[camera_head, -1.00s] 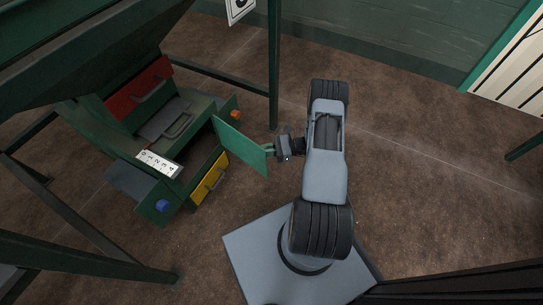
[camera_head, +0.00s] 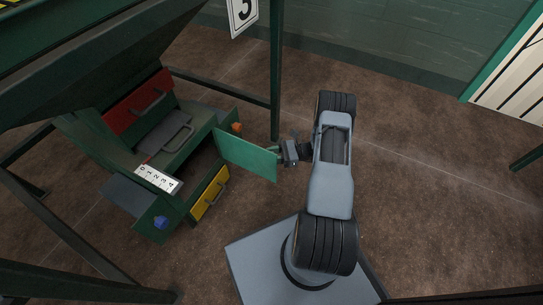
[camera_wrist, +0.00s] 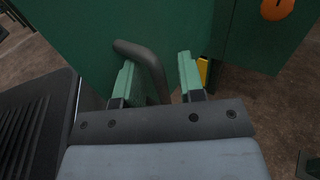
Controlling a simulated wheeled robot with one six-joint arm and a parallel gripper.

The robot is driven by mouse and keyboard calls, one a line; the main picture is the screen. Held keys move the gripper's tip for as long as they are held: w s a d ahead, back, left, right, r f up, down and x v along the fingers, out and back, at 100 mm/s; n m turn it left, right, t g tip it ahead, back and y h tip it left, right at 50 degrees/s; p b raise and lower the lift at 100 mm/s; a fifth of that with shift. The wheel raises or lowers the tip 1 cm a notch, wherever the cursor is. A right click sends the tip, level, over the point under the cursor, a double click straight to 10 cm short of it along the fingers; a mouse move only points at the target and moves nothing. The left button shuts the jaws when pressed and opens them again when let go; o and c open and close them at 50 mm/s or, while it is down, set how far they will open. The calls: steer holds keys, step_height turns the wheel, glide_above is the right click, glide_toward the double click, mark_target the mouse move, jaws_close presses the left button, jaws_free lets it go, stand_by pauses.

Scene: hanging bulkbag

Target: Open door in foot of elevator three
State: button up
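The green door (camera_head: 245,157) at the foot of the elevator marked 3 stands swung out from the green housing (camera_head: 187,140), hinged at its left edge. In the wrist view the door (camera_wrist: 75,35) fills the upper left. Its grey bent handle (camera_wrist: 150,62) passes between my fingers. My gripper (camera_head: 279,151) is at the door's outer edge. In the wrist view my gripper (camera_wrist: 160,76) has its fingers apart, one on each side of the handle, with a gap visible at the right finger. Contact at the left finger is unclear.
An orange knob (camera_head: 237,127) sits beside the door. A yellow drawer (camera_head: 210,193), a red panel (camera_head: 138,103) and a blue knob (camera_head: 160,222) are on the housing. A green post (camera_head: 276,70) stands behind my gripper. Brown floor is clear at right.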

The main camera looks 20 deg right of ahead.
steer(key=p+v, duration=0.1)
steer(key=v, duration=1.3)
steer(key=shift+p, duration=0.4)
steer(key=shift+a, duration=0.1)
steer(key=a+r+n+g+h+p, duration=0.25)
steer(key=a+r+p, duration=0.2)
steer(key=r, duration=0.65)
steer(key=w+a+r+n+g+h+p, duration=0.15)
steer(key=a+r+n+h+p, duration=0.35)
steer(key=r, duration=0.7)
steer(key=a+r+n+g+p, duration=0.1)
steer(key=r+n+g+p, duration=0.15)
steer(key=r+p, duration=0.6)
steer(key=s+a+r+n+t+h+p, duration=0.1)
steer(key=s+a+r+n+h+p, duration=0.2)
steer(key=r, duration=0.8)
steer(key=s+a+r+n+t+h+p, duration=0.2)
steer(key=r+p, duration=0.5)
steer(key=r, duration=0.4)
steer(key=s+a+r+n+t+h+p, duration=0.2)
steer(key=s+a+r+n+h+p, duration=0.3)
steer(key=r, duration=0.6)
steer(key=s+n+p, duration=0.1)
steer(key=s, duration=0.1)
steer(key=shift+s+r, duration=0.35)
steer(key=shift+r, duration=0.05)
steer(key=shift+a, duration=0.25)
